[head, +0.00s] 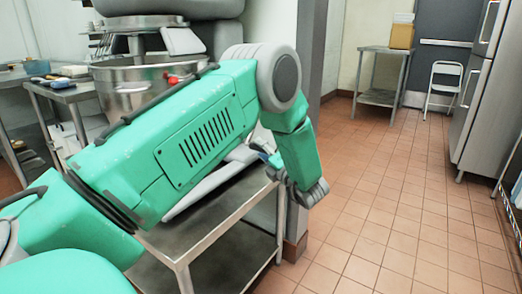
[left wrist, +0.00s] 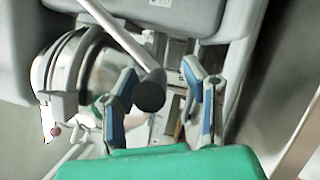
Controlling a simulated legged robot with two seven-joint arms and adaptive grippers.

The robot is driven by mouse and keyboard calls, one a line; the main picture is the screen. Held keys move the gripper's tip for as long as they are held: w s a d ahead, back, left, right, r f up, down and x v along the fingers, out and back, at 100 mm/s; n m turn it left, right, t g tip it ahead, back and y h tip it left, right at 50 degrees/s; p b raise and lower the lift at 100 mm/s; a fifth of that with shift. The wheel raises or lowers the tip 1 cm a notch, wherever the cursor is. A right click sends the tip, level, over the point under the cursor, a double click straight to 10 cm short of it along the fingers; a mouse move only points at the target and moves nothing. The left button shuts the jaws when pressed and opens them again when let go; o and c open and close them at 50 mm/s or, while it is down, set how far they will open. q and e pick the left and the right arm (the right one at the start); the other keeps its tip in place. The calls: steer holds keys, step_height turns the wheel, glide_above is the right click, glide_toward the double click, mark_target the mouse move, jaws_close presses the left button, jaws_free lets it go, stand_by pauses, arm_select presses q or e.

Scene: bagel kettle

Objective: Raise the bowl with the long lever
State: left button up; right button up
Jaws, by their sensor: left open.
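The steel bowl (head: 125,85) hangs under the grey mixer head at the upper left of the head view, partly hidden by my left arm. The bowl's shiny side (left wrist: 90,70) also shows at the left of the left wrist view. The long lever (left wrist: 112,30), a pale bar with a black round end knob, runs down from the top of that view. The knob lies between the two blue-grey fingers of my left gripper (left wrist: 158,82), which is open; contact cannot be told. In the head view, my arm mostly hides this gripper. My right gripper is not in view.
A steel table (head: 235,262) stands below my left arm. A side table with tools (head: 60,90) is at the left. A far table (head: 382,75), a white folding chair (head: 443,85) and a steel fridge (head: 485,100) stand back right. The tiled floor at right is clear.

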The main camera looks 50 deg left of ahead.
arm_select(q)
steer(key=s+d+f, duration=0.1)
steer(key=d+f, duration=0.1)
steer(key=d, duration=0.9)
steer(key=shift+s, duration=0.2)
